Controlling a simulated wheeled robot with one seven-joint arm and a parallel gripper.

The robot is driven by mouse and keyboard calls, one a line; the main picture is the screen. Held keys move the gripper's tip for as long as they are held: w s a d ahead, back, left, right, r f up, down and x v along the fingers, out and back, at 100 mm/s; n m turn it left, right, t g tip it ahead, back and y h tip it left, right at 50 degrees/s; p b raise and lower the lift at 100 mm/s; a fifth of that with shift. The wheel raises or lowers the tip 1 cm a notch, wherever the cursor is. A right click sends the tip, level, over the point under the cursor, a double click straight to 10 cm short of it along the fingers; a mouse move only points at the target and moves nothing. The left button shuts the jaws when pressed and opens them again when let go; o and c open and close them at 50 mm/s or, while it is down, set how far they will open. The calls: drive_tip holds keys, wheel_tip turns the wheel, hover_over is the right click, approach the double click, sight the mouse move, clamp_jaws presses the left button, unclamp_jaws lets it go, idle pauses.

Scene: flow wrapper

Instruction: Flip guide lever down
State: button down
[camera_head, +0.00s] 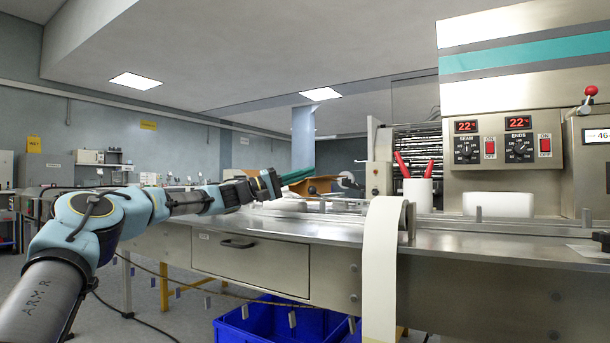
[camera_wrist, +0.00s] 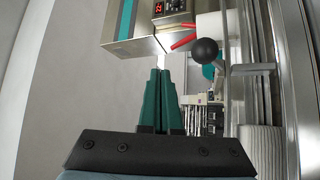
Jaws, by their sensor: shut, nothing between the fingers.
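A black ball knob (camera_wrist: 205,50), which looks like the end of the guide lever, shows in the wrist view to the right of and beyond my fingertips. Its stem is mostly hidden, so I cannot tell its angle. My gripper (camera_wrist: 160,72) has green fingers that are shut together and empty, apart from the knob. In the head view my gripper (camera_head: 311,173) reaches right over the far left part of the steel bench, pointing toward the machine.
The steel bench (camera_head: 480,241) carries a white cup (camera_head: 418,194) with red-handled tools. A pale strip (camera_head: 381,270) hangs over its front edge. A control panel (camera_head: 503,138) stands behind, with a red-knobbed lever (camera_head: 590,91) at right. A blue crate (camera_head: 284,324) is below.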

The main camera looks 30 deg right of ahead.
drive_tip(key=a+r+v, duration=0.1)
drive_tip(key=r+v, duration=0.2)
drive_tip(key=v, duration=1.3)
drive_tip(key=shift+a+r, duration=0.15)
drive_tip(key=shift+a, duration=0.15)
drive_tip(key=shift+w, duration=0.15)
